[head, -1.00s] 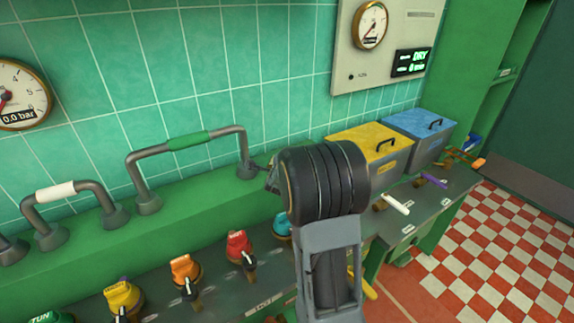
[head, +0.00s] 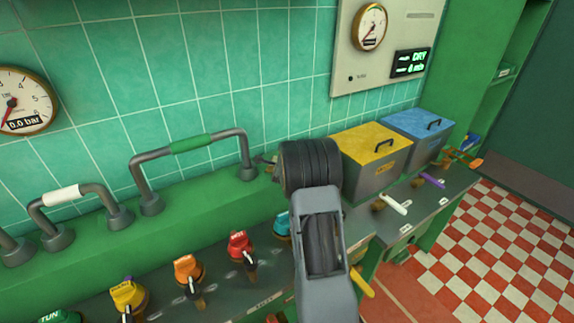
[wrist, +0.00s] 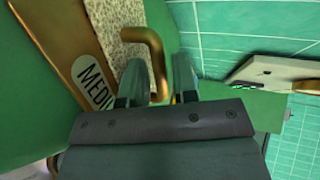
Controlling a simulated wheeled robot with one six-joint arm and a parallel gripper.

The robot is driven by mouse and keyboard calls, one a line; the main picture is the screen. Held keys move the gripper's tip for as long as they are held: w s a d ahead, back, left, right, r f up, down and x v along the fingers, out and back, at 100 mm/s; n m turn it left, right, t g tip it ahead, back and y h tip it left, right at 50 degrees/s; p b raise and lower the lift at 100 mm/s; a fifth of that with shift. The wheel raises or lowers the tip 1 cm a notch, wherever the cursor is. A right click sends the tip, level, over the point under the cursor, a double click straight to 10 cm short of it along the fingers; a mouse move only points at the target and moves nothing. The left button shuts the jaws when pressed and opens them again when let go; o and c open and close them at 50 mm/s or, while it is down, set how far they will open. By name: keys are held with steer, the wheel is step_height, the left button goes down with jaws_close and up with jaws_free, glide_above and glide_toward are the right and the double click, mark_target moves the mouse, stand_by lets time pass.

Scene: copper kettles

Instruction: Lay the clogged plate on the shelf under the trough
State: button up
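A brass strip marked "MEDI..." (wrist: 72,62) and a speckled panel (wrist: 112,28) beside it show in the wrist view; they look like parts of a plate, but I cannot confirm it is the clogged one. A bent brass handle (wrist: 155,45) rises in front of the panel. My gripper (wrist: 163,68) has its two fingers on either side of the handle's lower part. I cannot tell whether they press on it. In the head view my wrist hides the fingers and whatever is at them. I cannot pick out the trough or its lower shelf for certain.
A green ledge with grey pipe handles (head: 192,145) runs along the tiled wall. Several coloured knobs (head: 188,270) line the counter. A yellow-lidded bin (head: 372,145) and a blue-lidded bin (head: 418,125) stand behind my wrist. Checkered floor (head: 500,250) is clear at right.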

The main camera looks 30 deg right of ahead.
jaws_close()
stand_by(0.4)
steer(key=shift+r, duration=0.15)
